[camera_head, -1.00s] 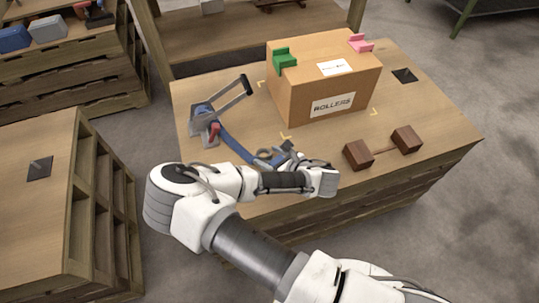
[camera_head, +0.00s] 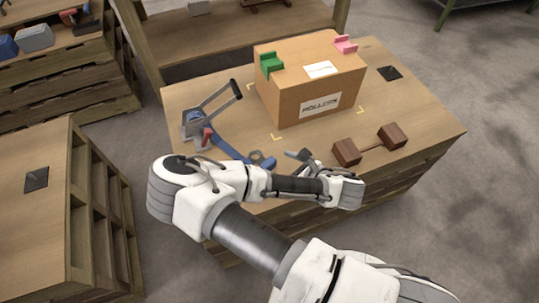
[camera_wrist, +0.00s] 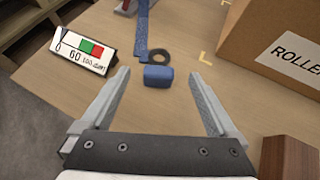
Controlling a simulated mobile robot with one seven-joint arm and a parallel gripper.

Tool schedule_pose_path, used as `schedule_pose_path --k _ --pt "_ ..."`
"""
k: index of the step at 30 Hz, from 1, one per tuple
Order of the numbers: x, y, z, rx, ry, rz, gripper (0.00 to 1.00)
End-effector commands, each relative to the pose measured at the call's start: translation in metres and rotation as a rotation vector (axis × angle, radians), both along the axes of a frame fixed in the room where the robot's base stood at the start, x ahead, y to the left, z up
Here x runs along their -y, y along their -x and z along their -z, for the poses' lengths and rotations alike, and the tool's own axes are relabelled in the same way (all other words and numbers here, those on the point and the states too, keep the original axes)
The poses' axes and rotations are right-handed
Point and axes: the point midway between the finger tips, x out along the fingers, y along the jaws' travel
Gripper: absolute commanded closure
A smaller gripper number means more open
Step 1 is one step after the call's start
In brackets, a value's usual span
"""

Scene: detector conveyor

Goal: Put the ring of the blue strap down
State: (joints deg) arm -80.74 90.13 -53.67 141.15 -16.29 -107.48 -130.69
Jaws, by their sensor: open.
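The blue strap (camera_head: 225,147) lies on the wooden tabletop, running from a metal ratchet (camera_head: 212,106) toward my arm. Its dark ring (camera_head: 262,159) lies flat at the strap's near end; the ring also shows in the wrist view (camera_wrist: 159,57), beside the strap (camera_wrist: 143,25). A small blue piece (camera_wrist: 158,78) sits just nearer than the ring, between the fingertips; I cannot tell how it joins the strap. My gripper (camera_wrist: 159,92) is open, one finger on each side of this piece, touching neither it nor the ring.
A cardboard box (camera_head: 290,100) labelled "ROLLERS" stands behind, with green (camera_head: 270,64) and pink (camera_head: 345,44) pieces on top. A dark wooden dumbbell-shaped piece (camera_head: 347,152) lies to the right. A small sign (camera_wrist: 83,50) stands left of the strap in the wrist view.

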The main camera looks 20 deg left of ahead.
Motion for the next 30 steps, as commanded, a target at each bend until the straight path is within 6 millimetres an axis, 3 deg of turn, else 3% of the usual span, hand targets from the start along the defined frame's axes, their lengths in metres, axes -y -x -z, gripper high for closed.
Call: schedule_pose_path --k 6,17,30 --pt "0.017 0.008 -0.012 0.000 0.001 0.002 0.05" --pt "0.020 0.000 -0.015 -0.027 -0.024 0.070 0.05" --pt "0.067 -0.078 -0.043 -0.395 -0.355 0.839 0.05"
